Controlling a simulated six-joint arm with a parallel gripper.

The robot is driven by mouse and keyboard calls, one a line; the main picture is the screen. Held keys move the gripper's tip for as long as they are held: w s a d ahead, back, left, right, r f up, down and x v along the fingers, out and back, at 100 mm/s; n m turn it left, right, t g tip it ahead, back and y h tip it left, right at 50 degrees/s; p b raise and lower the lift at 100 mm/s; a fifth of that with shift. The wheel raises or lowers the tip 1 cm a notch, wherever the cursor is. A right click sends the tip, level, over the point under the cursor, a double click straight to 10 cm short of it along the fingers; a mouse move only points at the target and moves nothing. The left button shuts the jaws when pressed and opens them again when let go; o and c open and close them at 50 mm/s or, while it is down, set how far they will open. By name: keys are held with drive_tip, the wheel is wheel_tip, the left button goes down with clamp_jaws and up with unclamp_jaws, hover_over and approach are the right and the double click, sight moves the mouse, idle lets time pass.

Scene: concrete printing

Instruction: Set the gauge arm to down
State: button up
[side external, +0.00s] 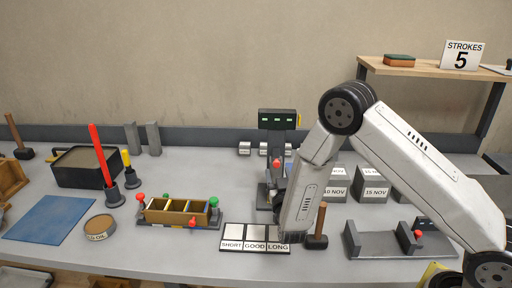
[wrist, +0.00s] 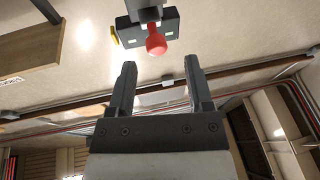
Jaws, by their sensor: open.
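The gauge (side external: 277,118) is a dark stand with a wide head and small green lights, behind the three-part board. A red knob (side external: 276,163) shows below its head, probably the end of the gauge arm. In the wrist view the red knob (wrist: 155,42) is just beyond my fingertips, under the dark head (wrist: 130,28). My gripper (wrist: 160,75) is open, with nothing between its fingers. The knob appears roughly centred ahead of the gap and apart from both fingers. In the side view my wrist hides much of my gripper and the gauge's lower part.
The SHORT/GOOD/LONG board (side external: 255,237) lies in front of the gauge, with a hammer (side external: 318,228) beside it. A mould (side external: 178,211) with red and green knobs stands left. Dated blocks (side external: 337,183) and a grey bracket (side external: 385,243) stand right. A shelf (side external: 430,68) is at the upper right.

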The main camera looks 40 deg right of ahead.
drive_tip(key=shift+v, duration=1.35)
drive_tip(key=shift+c, duration=0.2)
